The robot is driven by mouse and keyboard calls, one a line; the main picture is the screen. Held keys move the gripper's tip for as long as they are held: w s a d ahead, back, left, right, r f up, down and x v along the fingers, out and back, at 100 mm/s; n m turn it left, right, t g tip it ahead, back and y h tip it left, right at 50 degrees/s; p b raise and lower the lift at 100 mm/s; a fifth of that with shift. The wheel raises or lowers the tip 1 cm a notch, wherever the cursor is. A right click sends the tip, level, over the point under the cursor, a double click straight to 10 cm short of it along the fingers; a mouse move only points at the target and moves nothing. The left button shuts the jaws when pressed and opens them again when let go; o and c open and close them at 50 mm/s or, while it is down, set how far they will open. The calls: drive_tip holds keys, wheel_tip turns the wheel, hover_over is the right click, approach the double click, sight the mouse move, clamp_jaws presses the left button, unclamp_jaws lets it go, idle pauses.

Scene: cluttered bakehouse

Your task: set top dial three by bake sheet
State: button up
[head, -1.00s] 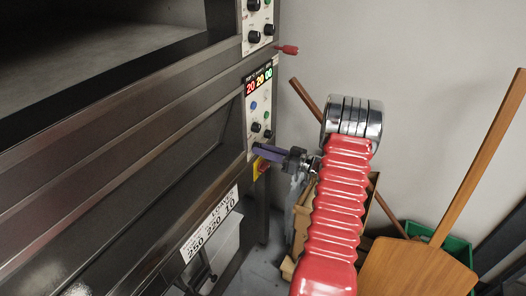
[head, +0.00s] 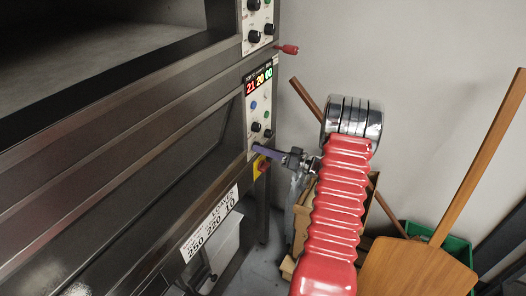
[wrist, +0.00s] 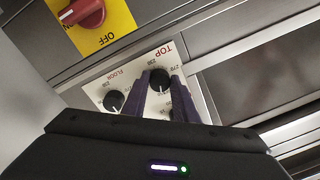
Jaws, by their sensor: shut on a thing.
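My gripper (head: 262,150) is at the lower end of the oven's control panel. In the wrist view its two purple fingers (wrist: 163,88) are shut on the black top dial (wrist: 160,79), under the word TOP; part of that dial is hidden. A black floor dial (wrist: 113,101) sits beside it, and another dark knob is mostly hidden behind a finger. The panel's display (head: 258,79) reads 21 in red, 20 in yellow and 00 in green. The bake sheet (head: 210,225), a white label on the oven front, reads 250 220 10, with a small heading above.
A red switch (wrist: 82,12) on a yellow plate, marked OFF, is close to the dials. Another control panel (head: 257,23) is above, with a red handle (head: 288,49) sticking out below it. A wooden peel (head: 418,268) and a green crate (head: 457,247) stand at right.

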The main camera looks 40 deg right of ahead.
drive_tip(key=n+h, duration=0.1)
drive_tip(key=n, duration=3)
idle(0.8)
drive_tip(key=shift+f, duration=0.1)
idle(0.3)
drive_tip(key=o, duration=1.1)
drive_tip(key=shift+r, duration=0.2)
drive_tip(key=shift+c, duration=0.2)
